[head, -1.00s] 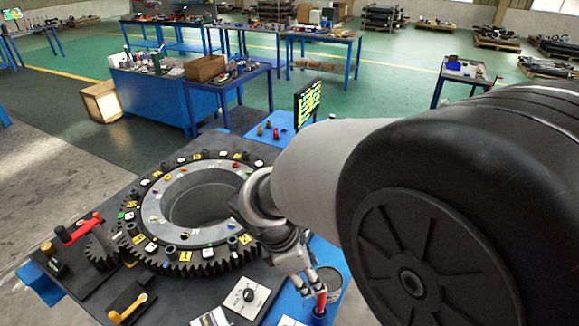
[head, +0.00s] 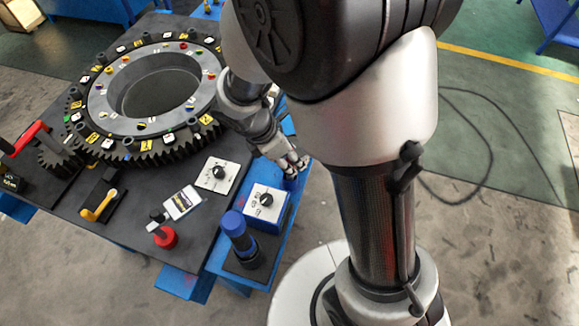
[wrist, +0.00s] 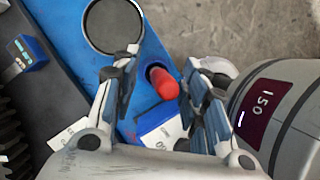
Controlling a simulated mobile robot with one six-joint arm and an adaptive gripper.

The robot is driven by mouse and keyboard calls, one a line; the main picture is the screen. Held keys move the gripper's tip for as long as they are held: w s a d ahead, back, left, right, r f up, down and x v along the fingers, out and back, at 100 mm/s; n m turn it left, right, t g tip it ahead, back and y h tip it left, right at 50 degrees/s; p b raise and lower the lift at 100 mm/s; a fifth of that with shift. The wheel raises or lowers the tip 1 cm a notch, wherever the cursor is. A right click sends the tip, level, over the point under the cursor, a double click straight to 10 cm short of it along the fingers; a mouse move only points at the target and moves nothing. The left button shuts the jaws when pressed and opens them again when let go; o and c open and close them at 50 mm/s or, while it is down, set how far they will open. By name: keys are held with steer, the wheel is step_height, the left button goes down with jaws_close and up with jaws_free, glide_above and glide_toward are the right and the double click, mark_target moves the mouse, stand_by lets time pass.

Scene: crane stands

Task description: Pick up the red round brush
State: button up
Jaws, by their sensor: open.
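The red round brush (wrist: 166,86) shows in the wrist view as a red rounded cylinder. It stands in a dark-mouthed blue holder on the blue tabletop (wrist: 70,22). My gripper (wrist: 161,60) is open, with one finger to each side of the brush in that view. I see no contact, and a gap shows on both sides. In the head view my gripper (head: 293,163) is over the blue table strip, and the brush is hidden behind the fingers and hand. The blue holder (head: 290,181) shows just below the fingertips.
A blue box with a dial (head: 265,207) stands close to the holder. A dark-blue cylinder (head: 238,233) stands nearer the front. A large black gear ring (head: 150,150) fills the table's left. A round grey disc (wrist: 113,26) lies beyond the brush.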

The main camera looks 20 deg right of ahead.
steer(key=b+x, duration=0.2)
steer(key=x, duration=0.2)
steer(key=shift+s+d+f, duration=0.1)
steer(key=shift+s+f, duration=0.05)
steer(key=shift+f, duration=0.15)
steer(key=shift+r, duration=0.1)
steer(key=shift+c, duration=0.4)
jaws_close()
